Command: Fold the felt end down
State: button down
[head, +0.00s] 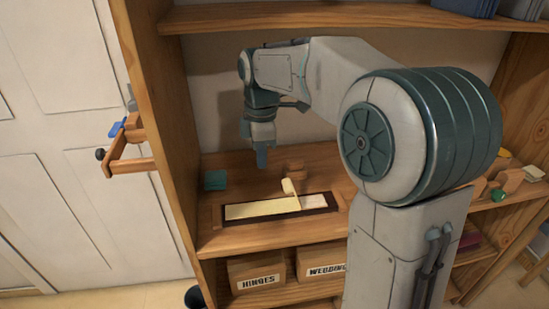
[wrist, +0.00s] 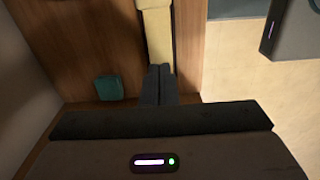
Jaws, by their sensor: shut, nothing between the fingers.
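A pale yellow felt strip (head: 262,208) lies along a dark-edged tray (head: 232,223) on the wooden shelf. Its right end (head: 289,187) stands curled up above a whitish patch (head: 316,201) at the right of the tray. My gripper (head: 262,165) points down above and behind the strip, to the left of the raised end, apart from it. In the wrist view my two dark fingers (wrist: 160,69) are together and empty. The pale strip (wrist: 158,38) runs beyond their tips in that view; the curled end cannot be made out there.
A teal block (head: 215,180) sits at the shelf's left and shows in the wrist view (wrist: 110,88). Labelled boxes (head: 256,272) are below. The side panel (head: 180,130) bounds the left.

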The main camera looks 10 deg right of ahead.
notch_tip(320, 180, down, 10)
jog(key=shift+w+a+r+b, duration=0.1)
jog(key=shift+b, duration=0.35)
jog(key=d, duration=0.1)
jog(key=d+r, duration=0.1)
jog(key=d, duration=0.1)
jog(key=shift+d+r+p, duration=0.15)
jog(key=shift+r+p, duration=0.1)
jog(key=shift+p, duration=0.15)
jog(key=shift+d, duration=0.25)
jog(key=shift+r, duration=0.1)
jog(key=shift+d+r+y+p, duration=0.15)
jog(key=shift+d+y+p, duration=0.15)
jog(key=shift+d+y, duration=0.1)
